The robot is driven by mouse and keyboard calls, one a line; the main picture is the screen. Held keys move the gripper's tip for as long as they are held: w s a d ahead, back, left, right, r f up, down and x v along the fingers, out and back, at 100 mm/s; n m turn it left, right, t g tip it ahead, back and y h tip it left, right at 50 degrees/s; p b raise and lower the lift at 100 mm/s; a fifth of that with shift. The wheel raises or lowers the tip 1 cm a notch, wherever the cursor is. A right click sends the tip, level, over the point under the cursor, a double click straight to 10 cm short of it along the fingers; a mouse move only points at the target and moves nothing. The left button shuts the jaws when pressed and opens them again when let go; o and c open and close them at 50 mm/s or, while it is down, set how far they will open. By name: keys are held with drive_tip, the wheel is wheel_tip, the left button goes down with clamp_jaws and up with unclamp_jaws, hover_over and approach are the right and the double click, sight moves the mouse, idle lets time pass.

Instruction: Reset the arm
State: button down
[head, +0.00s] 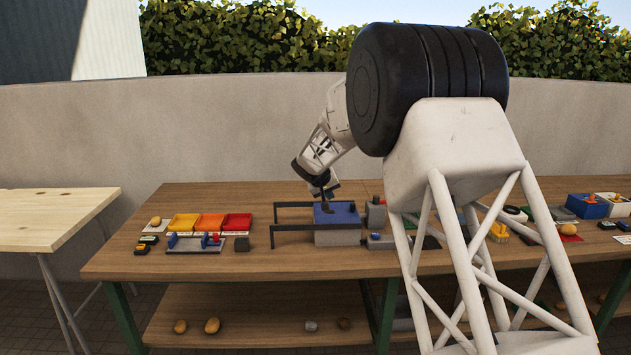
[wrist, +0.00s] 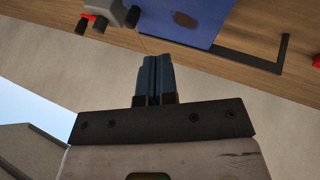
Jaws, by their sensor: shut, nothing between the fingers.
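My gripper (wrist: 154,75) is shut and empty in the wrist view, its two dark fingers side by side. In the head view my gripper (head: 326,190) hangs just above a grey block with a blue top (head: 336,215) near the middle of the wooden table (head: 190,270). The blue-topped block (wrist: 185,20) also shows at the top of the wrist view, with a dark spot on its face. The gap between fingertips and block is hard to judge. My arm hides part of the table's right half in the head view.
Black bar frames (head: 290,205) stand beside the blue-topped block. Yellow (head: 183,223), orange and red trays lie at the left with a potato (head: 155,221) nearby. Blue (head: 587,206) and white boxes stand at the right. A concrete wall (head: 180,130) rises behind.

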drive_tip(key=s+d+r+g+y, duration=0.1)
drive_tip(key=s+d+r, duration=0.25)
drive_tip(key=s, duration=0.75)
drive_tip(key=s+d+r+m, duration=0.15)
drive_tip(key=s+r, duration=0.35)
drive_tip(key=s, duration=0.6)
drive_tip(key=s+d+r+g+y, duration=0.1)
drive_tip(key=s+d+r, duration=0.25)
drive_tip(key=s, duration=0.75)
drive_tip(key=s+f+y, duration=0.1)
drive_tip(key=s+f, duration=0.1)
drive_tip(key=s, duration=1.5)
drive_tip(key=s+f+g+y, duration=0.1)
drive_tip(key=s+f, duration=0.1)
drive_tip(key=s, duration=1.5)
drive_tip(key=shift+s+d+f, duration=0.25)
drive_tip(key=shift+s+f, duration=0.05)
drive_tip(key=shift+f, duration=0.1)
drive_tip(key=shift+m, duration=0.25)
